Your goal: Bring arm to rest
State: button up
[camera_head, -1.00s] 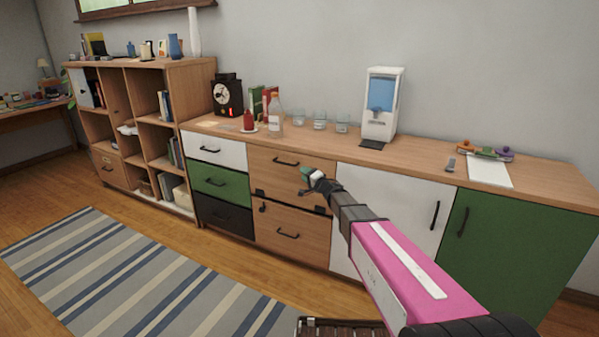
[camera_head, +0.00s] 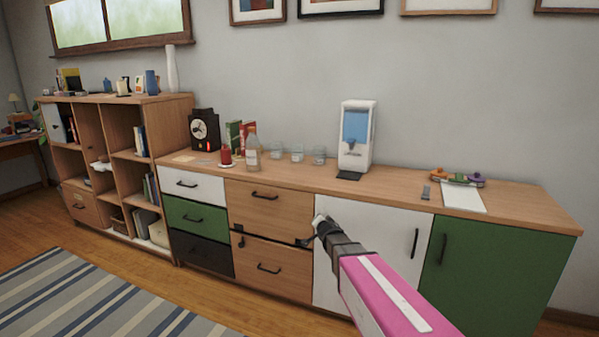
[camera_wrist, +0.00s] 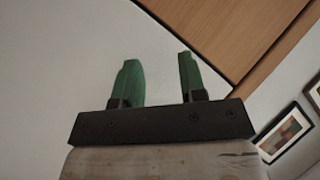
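My arm is pink with a dark wrist and reaches up from the bottom right in the head view. My gripper (camera_head: 316,220) is in front of the long sideboard (camera_head: 400,186), near the edge between the wooden drawers (camera_head: 268,210) and the white door (camera_head: 385,232). In the wrist view my gripper (camera_wrist: 160,80) has two green fingers standing apart with nothing between them. A white surface and a wood-coloured panel show beyond the fingers. In the head view the fingers are small and partly hidden by the wrist.
On the sideboard are a black clock (camera_head: 204,131), a bottle (camera_head: 253,153), several glasses (camera_head: 297,153), a white dispenser (camera_head: 357,135) and paper (camera_head: 463,197). An open shelf (camera_head: 120,150) stands at left. A striped rug (camera_head: 90,295) lies on open floor.

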jog(key=s+d+f+n+g+h, duration=0.1)
jog(key=s+d+f+g+h, duration=0.15)
jog(key=s+d, duration=0.35)
jog(key=s+d+f+n+g+h, duration=0.1)
jog(key=s+d+f+g, duration=0.25)
jog(key=s, duration=0.45)
jog(key=s+f+n+g+y, duration=0.1)
jog(key=s+n+g, duration=0.4)
jog(key=s, duration=1.3)
jog(key=f+g, duration=0.1)
jog(key=g, duration=0.2)
jog(key=shift+s+d+f+n+g+y, duration=0.2)
jog(key=shift+f+n+g+y, duration=0.1)
jog(key=shift+f+y, duration=0.1)
